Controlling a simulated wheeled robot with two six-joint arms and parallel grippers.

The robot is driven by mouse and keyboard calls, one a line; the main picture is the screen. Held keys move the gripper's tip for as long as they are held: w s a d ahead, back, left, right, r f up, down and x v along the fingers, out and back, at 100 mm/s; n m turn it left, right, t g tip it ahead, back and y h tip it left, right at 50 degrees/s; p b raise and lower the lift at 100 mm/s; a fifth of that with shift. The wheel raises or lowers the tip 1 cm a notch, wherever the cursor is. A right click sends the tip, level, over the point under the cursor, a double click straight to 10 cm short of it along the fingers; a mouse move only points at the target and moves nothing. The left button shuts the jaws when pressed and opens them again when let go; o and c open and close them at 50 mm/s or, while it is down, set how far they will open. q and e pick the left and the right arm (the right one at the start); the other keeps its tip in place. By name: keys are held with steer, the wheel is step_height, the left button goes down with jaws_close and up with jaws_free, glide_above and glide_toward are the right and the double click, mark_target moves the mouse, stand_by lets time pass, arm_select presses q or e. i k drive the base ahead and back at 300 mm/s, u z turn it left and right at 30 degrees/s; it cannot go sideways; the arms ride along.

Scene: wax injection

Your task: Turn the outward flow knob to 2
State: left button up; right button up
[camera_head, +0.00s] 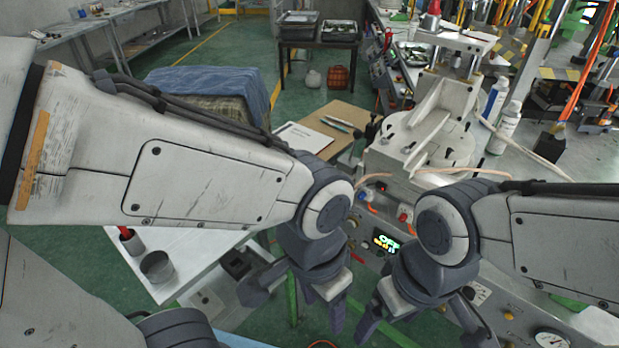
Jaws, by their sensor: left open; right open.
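The wax injection machine's grey front panel (372,226) faces me below the machine's white top. It carries a lit display (385,243) and several small knobs and switches. I cannot tell which is the outward flow knob, and no setting is readable; my arms hide part of the panel. My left gripper (297,305) is open and empty, pointing down in front of the panel's left side. My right gripper (425,325) is open and empty, pointing down in front of the panel, right of the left gripper. The two grippers are close together but apart.
A round gauge (552,340) sits at the panel's lower right. A white side table (200,250) with a metal cup (157,266) stands at left. White bottles (508,121) stand right of the machine. A wooden board (345,118) with papers lies behind my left arm.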

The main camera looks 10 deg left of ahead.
mark_target(404, 217)
steer(key=u, duration=0.1)
steer(key=k, duration=0.5)
steer(key=z, duration=0.2)
steer(key=i, duration=0.4)
steer(key=z, duration=2.35)
steer(key=k, duration=1.3)
steer(key=u, duration=2.1)
